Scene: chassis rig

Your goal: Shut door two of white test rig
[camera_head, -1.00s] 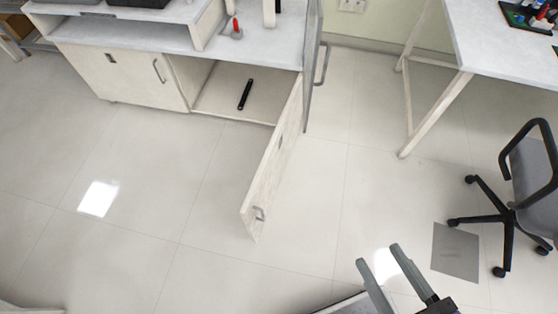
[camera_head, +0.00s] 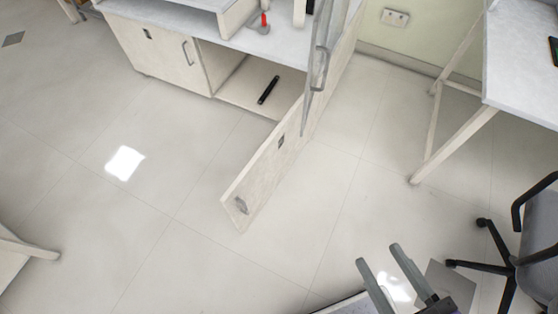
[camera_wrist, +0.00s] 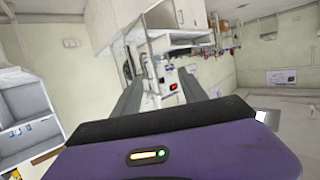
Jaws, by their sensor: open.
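The white test rig (camera_head: 165,62) stands at the top of the head view. The lower door to the left (camera_head: 150,52) is shut. I see no number on the doors. My gripper (camera_head: 396,256) is open and empty at the lower right of the head view, over the floor and apart from the open door. Its fingers also show in the wrist view (camera_wrist: 160,95).
A glass door with a handle (camera_head: 321,68) stands open above the lower door. A white table (camera_head: 520,60) and an office chair (camera_head: 530,240) are on the right. A red-handled item (camera_head: 263,22) sits on the rig's worktop. The floor left of the open door is clear.

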